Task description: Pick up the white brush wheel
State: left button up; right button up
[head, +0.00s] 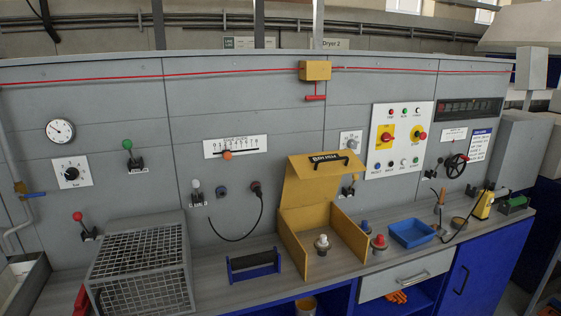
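The white brush wheel (322,242) appears to be the small white-topped piece on a darker round base. It stands upright inside the open yellow box (290,245) on the grey counter. The box's lid (311,181) is raised and carries a black handle and a label. A blue-topped piece (365,227) and a red-topped piece (379,242) of similar shape stand just outside the box to its right. Neither of my grippers is in the head view.
A wire-mesh cage (145,270) and a black roller on a blue stand (254,265) are left of the box. A blue tray (411,233) is to the right. The grey panel behind carries levers, knobs and a hanging black cable (240,238).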

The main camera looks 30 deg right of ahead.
aim_at(321, 244)
jog(key=z, duration=1.2)
